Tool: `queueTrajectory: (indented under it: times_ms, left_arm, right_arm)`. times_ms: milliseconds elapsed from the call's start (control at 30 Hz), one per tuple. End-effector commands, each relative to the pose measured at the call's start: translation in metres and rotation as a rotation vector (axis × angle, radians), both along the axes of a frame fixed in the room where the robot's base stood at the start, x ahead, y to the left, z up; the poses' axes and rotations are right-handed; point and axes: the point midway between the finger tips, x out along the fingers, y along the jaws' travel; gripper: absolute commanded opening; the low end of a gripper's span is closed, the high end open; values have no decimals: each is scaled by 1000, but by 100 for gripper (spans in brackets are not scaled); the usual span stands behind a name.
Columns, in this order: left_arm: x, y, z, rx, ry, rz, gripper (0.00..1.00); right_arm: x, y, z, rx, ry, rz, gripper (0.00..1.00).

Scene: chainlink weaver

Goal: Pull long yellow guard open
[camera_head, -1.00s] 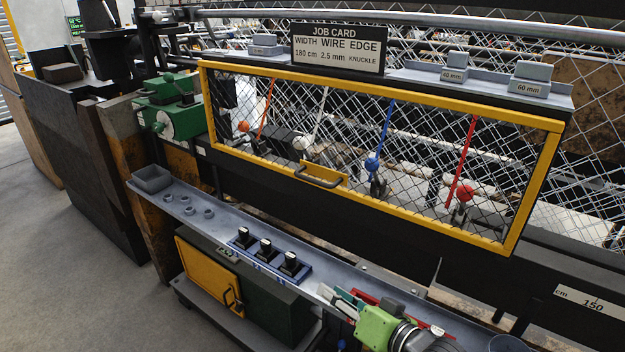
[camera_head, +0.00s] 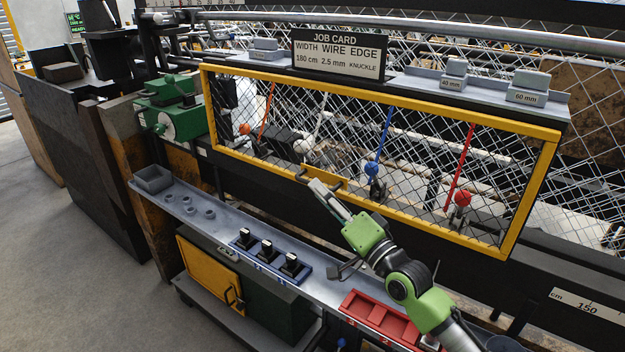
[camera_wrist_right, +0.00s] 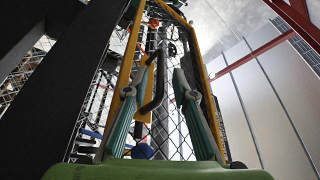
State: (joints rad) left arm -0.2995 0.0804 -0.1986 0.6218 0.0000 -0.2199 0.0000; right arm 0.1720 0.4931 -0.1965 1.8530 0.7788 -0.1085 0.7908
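The long yellow guard (camera_head: 450,111) is a rectangular frame with wire mesh, across the machine front below the job card. It stands shut over the levers, as far as I can see. Its dark handle (camera_head: 340,184) sits on a yellow plate on the lower bar; it also shows in the right wrist view (camera_wrist_right: 155,88). My right gripper (camera_head: 317,187) is at the handle, partly covering it. In the right wrist view its fingers (camera_wrist_right: 163,72) are apart, with the handle between them, nearer the left finger. I cannot tell whether they touch. My left gripper is not in view.
Behind the mesh are orange, white, blue and red levers (camera_head: 462,198). A grey shelf below holds a small bin (camera_head: 152,179), black knobs (camera_head: 266,249) and a red tray (camera_head: 385,318). A small yellow door (camera_head: 208,273) is lower left. Floor at left is clear.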

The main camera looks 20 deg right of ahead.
Motion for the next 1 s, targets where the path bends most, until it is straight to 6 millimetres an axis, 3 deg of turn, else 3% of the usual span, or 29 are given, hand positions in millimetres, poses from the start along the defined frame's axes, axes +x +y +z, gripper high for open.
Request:
queueTrajectory:
  times_ms: [233,633,733,1000]
  left_arm:
    - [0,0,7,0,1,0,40]
    - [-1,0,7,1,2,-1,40]
    - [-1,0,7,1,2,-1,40]
    - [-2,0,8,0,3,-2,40]
  right_arm:
    - [31,11,8,-1,0,1,25]
    - [37,14,8,-1,1,0,25]
    - [37,14,8,-1,1,0,0]
    - [37,13,9,2,4,0,0]
